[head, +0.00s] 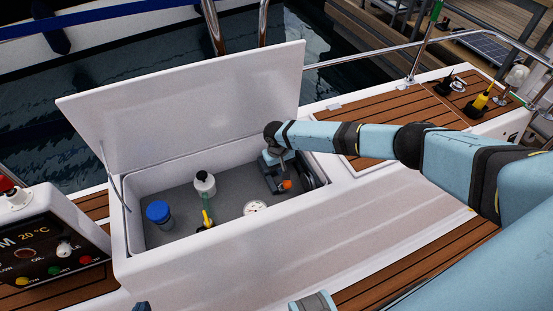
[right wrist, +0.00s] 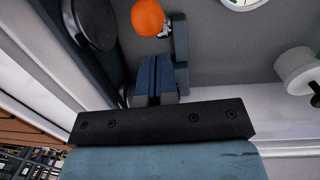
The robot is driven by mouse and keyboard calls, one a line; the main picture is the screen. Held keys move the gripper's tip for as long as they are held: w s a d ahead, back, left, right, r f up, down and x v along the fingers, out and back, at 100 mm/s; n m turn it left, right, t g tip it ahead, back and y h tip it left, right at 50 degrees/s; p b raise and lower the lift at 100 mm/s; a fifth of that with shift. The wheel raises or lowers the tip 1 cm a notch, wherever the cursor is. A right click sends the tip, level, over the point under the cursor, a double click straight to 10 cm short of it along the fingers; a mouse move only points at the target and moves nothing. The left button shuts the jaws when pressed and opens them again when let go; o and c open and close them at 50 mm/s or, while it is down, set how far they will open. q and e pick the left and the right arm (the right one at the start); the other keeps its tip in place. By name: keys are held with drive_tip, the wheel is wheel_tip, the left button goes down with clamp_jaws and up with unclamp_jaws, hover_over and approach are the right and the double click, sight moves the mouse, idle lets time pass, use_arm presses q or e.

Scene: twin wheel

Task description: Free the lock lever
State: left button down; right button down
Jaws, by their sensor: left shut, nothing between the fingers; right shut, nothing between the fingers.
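An orange knob (head: 287,184), which looks like the end of the lock lever, sits inside the open locker (head: 190,255) at its right end. It also shows in the right wrist view (right wrist: 147,17), by a blue-grey bracket (right wrist: 180,42). My right gripper (right wrist: 155,78) is shut and empty, its fingertips just short of the knob, with a small gap in view. In the head view my right gripper (head: 272,172) reaches down into the locker and partly hides the lever's mount. Only a dark blue tip of my left gripper (head: 140,307) shows at the bottom edge.
The white lid (head: 190,100) stands raised behind the locker. Inside are a blue-capped jar (head: 158,214), a white bottle (head: 204,184), a yellow-handled item (head: 207,219) and a white gauge (head: 255,207). A control panel (head: 50,250) stands at left. Dark round parts (right wrist: 90,20) lie beside the knob.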

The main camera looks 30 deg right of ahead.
sight(289, 187)
drive_tip(key=shift+s+d+f, duration=0.1)
drive_tip(key=shift+s+f, duration=0.4)
drive_tip(key=shift+s, duration=0.2)
use_arm(q)
drive_tip(key=shift+s, duration=0.1)
